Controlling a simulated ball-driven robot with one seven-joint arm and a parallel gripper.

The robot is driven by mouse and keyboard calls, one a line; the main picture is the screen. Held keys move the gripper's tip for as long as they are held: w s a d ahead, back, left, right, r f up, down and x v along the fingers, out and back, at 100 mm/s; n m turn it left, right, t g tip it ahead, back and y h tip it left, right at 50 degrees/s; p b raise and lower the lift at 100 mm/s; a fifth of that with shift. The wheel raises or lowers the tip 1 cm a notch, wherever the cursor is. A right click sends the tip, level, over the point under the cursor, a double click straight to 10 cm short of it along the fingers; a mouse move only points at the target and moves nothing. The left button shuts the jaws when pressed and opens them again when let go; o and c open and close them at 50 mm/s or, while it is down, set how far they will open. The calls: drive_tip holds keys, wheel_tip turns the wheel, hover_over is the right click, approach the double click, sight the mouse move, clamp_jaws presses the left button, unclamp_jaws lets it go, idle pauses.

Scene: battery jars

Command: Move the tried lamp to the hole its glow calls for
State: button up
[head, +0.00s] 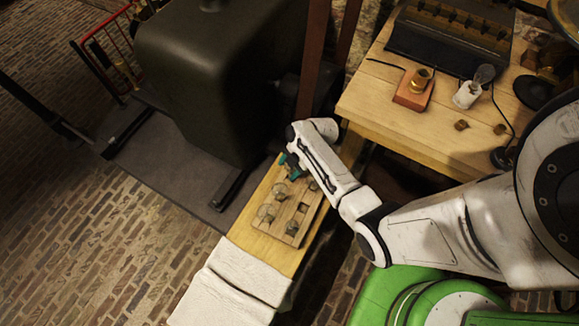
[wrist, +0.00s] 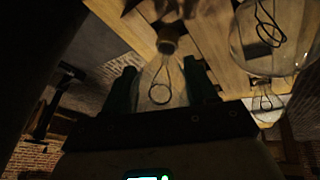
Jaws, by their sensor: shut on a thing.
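My gripper (head: 290,168), with teal fingers, is at the far end of the wooden lamp board (head: 257,181). In the wrist view my gripper (wrist: 161,92) is shut on a clear glass lamp (wrist: 160,80), with a wire loop inside and a dull metal cap. The lamp shows no glow. Its cap points towards the board; I cannot tell whether it sits in a hole. In the head view the gripper hides it. Other clear lamps stand in the board, such as one at its near end (head: 293,228) and one at its left (head: 266,211).
A workbench (head: 380,125) at the upper right carries a red block with a brass socket (head: 414,88), a white holder (head: 467,95) with a clear bulb, and small brass pieces. A white cloth (head: 225,285) lies at the board's near end. A large dark green casing (head: 205,80) stands behind.

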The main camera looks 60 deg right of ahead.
drive_tip(key=shift+f+b, duration=1.05)
drive_tip(key=shift+f, duration=0.05)
idle(0.6)
drive_tip(key=o, duration=1)
drive_tip(key=p+v, duration=0.1)
drive_tip(key=v, duration=0.9)
drive_tip(key=shift+s+d+r, duration=0.1)
drive_tip(key=shift+r, duration=0.3)
drive_tip(key=s+a+r+m+g+h, duration=0.1)
drive_tip(key=s+a+r+m, duration=0.2)
drive_tip(key=a+m, duration=0.1)
drive_tip(key=s+a+r+m+g+h, duration=0.1)
drive_tip(key=s+a+r+m, duration=0.3)
drive_tip(key=a+m, duration=0.1)
drive_tip(key=s+a+r+m+h, duration=0.1)
drive_tip(key=s+a+r+m, duration=0.3)
drive_tip(key=a+m, duration=0.1)
drive_tip(key=shift+r+g+h, duration=0.15)
drive_tip(key=shift+g+h, duration=0.15)
drive_tip(key=shift+g, duration=0.1)
